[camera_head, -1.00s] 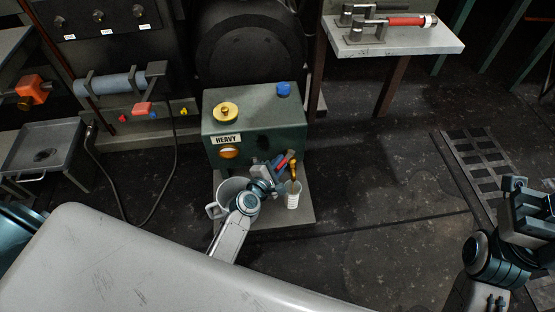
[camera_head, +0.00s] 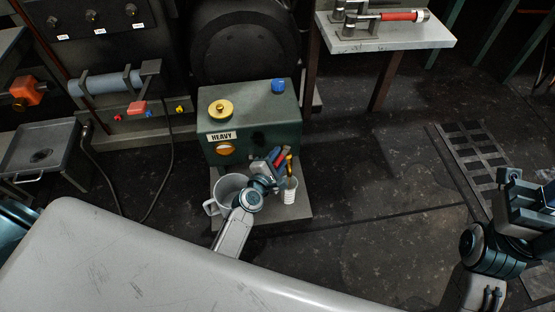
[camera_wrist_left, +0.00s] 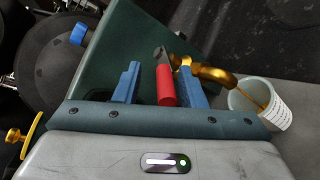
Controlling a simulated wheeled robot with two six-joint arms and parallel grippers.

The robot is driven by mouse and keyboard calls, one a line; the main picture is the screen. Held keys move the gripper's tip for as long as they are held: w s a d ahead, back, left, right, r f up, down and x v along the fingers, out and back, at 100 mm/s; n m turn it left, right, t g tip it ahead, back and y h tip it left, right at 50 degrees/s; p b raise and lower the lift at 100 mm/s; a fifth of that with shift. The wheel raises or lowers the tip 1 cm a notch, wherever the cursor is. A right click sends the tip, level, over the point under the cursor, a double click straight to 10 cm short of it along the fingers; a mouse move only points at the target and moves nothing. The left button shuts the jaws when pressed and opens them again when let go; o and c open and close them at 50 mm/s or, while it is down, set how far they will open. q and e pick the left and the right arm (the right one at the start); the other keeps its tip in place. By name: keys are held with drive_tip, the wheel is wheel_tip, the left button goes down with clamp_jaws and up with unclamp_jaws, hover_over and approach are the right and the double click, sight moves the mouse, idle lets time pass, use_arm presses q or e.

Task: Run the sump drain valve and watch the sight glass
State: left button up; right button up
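The green sump box (camera_head: 273,125) stands on a low grey plinth, with a HEAVY label and a round amber sight glass (camera_head: 225,148) on its front. The drain valve has a red lever (camera_wrist_left: 165,86) and a brass spout (camera_wrist_left: 215,74). A thin amber stream runs from the spout into a white graduated cup (camera_wrist_left: 272,108). My left gripper (camera_wrist_left: 158,85) has its blue fingers apart, one on each side of the red lever, with a clear gap on the left. It hides part of the valve in the head view. My right gripper (camera_head: 530,200) is far right, away from the valve; its opening is unclear.
A grey mug (camera_head: 229,188) stands left of the cup, close to my left wrist. A yellow cap (camera_head: 221,107) and blue knob (camera_head: 278,86) top the box. A bench (camera_head: 385,38) stands behind right. A floor grate (camera_head: 475,160) lies right; the floor between is clear.

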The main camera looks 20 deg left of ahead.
use_arm(q)
drive_tip(key=shift+s+a+f, duration=0.1)
drive_tip(key=shift+s, duration=0.35)
drive_tip(key=v, duration=1)
